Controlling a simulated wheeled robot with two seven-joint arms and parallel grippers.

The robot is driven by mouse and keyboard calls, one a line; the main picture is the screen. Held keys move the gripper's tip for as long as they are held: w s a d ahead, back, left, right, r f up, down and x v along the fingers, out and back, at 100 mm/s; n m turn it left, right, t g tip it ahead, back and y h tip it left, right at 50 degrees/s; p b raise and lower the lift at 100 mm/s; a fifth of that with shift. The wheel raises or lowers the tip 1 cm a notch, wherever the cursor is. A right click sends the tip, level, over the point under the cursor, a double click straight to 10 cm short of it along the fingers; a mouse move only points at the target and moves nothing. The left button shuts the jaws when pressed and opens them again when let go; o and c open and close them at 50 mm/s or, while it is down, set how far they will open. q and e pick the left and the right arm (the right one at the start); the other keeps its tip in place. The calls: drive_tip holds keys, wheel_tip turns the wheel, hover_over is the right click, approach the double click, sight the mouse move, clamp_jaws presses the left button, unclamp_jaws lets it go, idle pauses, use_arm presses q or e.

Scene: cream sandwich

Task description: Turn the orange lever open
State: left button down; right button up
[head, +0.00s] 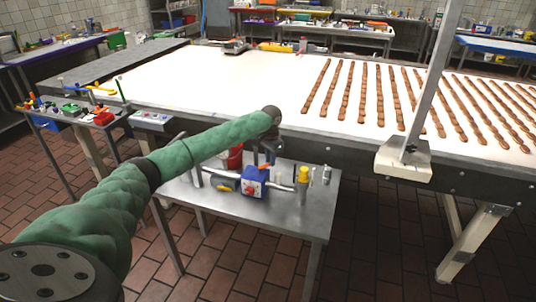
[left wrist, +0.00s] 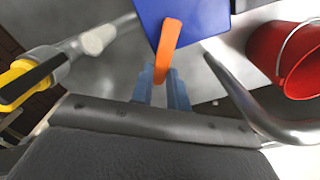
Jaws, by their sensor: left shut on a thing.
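The orange lever (left wrist: 167,48) shows in the left wrist view, sticking out from a blue box (left wrist: 185,20). In the head view the blue box (head: 254,180) stands on a small metal table, and I cannot make out the lever there. My left gripper (head: 263,158) is just above and behind the box. In the left wrist view its blue-grey fingers (left wrist: 161,82) stand on either side of the lever's lower end and are shut on it. The contact itself is partly hidden. My right gripper is not in view.
A red bucket (left wrist: 287,58) and a curved metal pipe (left wrist: 245,95) are close to the gripper. A yellow-topped fitting (head: 304,175) stands right of the box. The small metal table (head: 290,222) has bare room at its front. A long conveyor (head: 180,80) carries rows of brown biscuits (head: 362,95).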

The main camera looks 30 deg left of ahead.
use_arm(q)
drive_tip(key=s+d+m+p, duration=0.1)
drive_tip(key=m, duration=0.2)
drive_tip(key=d+m+p, duration=0.1)
drive_tip(key=m, duration=0.2)
drive_tip(key=s+m+p, duration=0.1)
drive_tip(key=m, duration=0.2)
drive_tip(key=shift+s+d+m, duration=0.3)
drive_tip(key=shift+s+d, duration=0.05)
drive_tip(key=shift+d, duration=0.05)
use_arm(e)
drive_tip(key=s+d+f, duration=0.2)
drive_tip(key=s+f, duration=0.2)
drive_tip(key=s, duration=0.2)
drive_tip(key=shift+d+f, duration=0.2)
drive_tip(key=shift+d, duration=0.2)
use_arm(q)
drive_tip(key=c, duration=1.4)
unclamp_jaws()
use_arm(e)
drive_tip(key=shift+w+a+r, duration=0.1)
use_arm(q)
drive_tip(key=shift+o, duration=0.2)
